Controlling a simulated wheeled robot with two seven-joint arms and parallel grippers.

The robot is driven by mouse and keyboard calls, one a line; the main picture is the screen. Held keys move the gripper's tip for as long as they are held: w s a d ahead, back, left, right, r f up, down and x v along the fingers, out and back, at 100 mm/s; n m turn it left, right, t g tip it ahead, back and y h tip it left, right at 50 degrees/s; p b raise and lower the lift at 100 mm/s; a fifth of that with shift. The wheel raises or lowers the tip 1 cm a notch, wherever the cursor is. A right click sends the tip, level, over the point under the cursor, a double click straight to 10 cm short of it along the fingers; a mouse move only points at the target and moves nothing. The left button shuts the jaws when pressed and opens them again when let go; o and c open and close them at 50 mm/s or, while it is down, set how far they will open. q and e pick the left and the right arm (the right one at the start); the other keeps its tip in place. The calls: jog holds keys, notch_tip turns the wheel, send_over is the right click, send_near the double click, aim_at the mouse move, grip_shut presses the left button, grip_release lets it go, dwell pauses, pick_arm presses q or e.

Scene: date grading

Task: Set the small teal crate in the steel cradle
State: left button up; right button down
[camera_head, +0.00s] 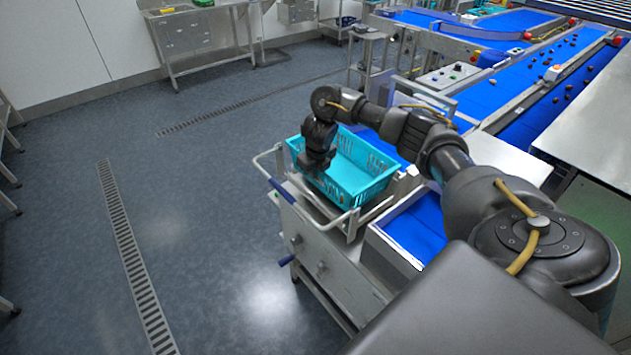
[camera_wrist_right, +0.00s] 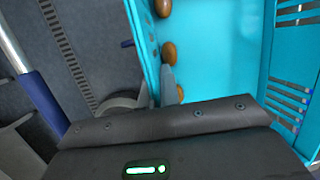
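The small teal crate (camera_head: 372,190) sits within the tubular frame of the steel cradle (camera_head: 327,222), on top of a steel stand in the head view. I cannot tell whether its base rests fully on the cradle. My right gripper (camera_head: 316,168) reaches down at the crate's left wall. In the right wrist view the fingers (camera_wrist_right: 155,92) lie on either side of the crate's thin wall (camera_wrist_right: 140,35) and look closed on it. Several brown dates (camera_wrist_right: 168,52) lie inside the crate there. My left gripper is not in view.
A blue-bottomed steel tray (camera_head: 415,228) adjoins the cradle on the right. Blue conveyor belts (camera_head: 500,95) with dates run behind. The stand has blue-gripped handles (camera_head: 283,192) on its left. The grey floor (camera_head: 200,220) at left is open, with a drain grate (camera_head: 130,250).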

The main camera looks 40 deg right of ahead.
aim_at(315, 181)
notch_tip(315, 181, down, 4)
jog(key=shift+s+r+b, duration=0.15)
jog(key=shift+b, duration=0.55)
jog(key=shift+f, duration=0.25)
jog(key=c, duration=1.6)
grip_release()
jog(key=shift+c, duration=0.2)
jog(key=shift+r, duration=0.15)
